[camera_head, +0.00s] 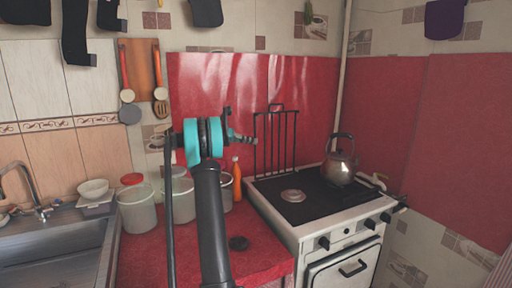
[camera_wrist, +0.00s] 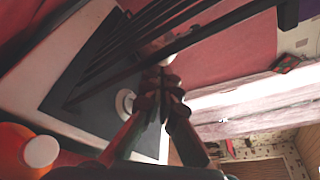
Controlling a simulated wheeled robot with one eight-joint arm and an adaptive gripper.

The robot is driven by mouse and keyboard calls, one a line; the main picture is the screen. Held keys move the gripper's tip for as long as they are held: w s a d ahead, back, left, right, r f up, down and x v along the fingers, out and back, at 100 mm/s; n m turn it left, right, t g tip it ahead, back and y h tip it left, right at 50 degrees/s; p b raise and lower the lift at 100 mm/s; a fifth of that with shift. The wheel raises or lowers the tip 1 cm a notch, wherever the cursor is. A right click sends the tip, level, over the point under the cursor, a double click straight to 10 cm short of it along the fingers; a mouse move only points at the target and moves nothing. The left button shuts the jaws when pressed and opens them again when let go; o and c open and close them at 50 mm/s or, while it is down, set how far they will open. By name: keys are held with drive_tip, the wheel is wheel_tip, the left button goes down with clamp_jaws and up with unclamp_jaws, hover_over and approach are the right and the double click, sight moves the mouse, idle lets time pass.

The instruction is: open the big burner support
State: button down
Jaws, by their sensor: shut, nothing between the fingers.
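The big burner support (camera_head: 279,140), a black wire grate, stands upright at the back left of the stove (camera_head: 310,190), against the red wall panel. Its dark bars (camera_wrist: 225,35) also cross the top of the wrist view. My gripper (camera_head: 251,140) is at the left edge of the upright grate in the head view. In the wrist view its fingers (camera_wrist: 164,78) are together and empty, close to the bars. I cannot tell if they touch the grate. A round burner (camera_head: 292,195) lies uncovered on the dark hob.
A metal kettle (camera_head: 340,165) stands at the hob's back right. An orange bottle (camera_head: 237,180) and lidded jars (camera_head: 138,208) stand on the red counter (camera_head: 260,262) left of the stove. A sink (camera_head: 50,250) is at far left.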

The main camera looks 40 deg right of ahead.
drive_tip(key=shift+w+d+f, duration=0.1)
drive_tip(key=shift+w+d, duration=0.1)
drive_tip(key=shift+w, duration=0.55)
drive_tip(key=shift+w+d, duration=0.15)
drive_tip(key=shift+w, duration=0.55)
wheel_tip(320, 180, up, 10)
drive_tip(key=s+a+f+m+t+y, duration=0.25)
drive_tip(key=a+f, duration=0.35)
drive_tip(key=a, duration=0.4)
drive_tip(key=s+a+f+m+t+y, duration=0.2)
drive_tip(key=s+a+f+m+t, duration=0.15)
drive_tip(key=a+f, duration=0.45)
drive_tip(key=s+a+f+m+t+y, duration=0.2)
drive_tip(key=s+a+f+m, duration=0.2)
drive_tip(key=a, duration=0.8)
drive_tip(key=s+a+f+m+t+y, duration=0.1)
drive_tip(key=s+a+f+m+y, duration=0.1)
drive_tip(key=s+a+f+m, duration=0.2)
drive_tip(key=s+a+f+m+t+y, duration=0.1)
drive_tip(key=s+a+f+m+y, duration=0.1)
drive_tip(key=s+a+f, duration=0.6)
drive_tip(key=s+a+f+m+t+y, duration=0.1)
drive_tip(key=s+a+f+m+y, duration=0.2)
drive_tip(key=s+a, duration=1)
wheel_tip(320, 180, down, 4)
drive_tip(key=shift+r+m, duration=0.15)
drive_tip(key=shift+m, duration=1.15)
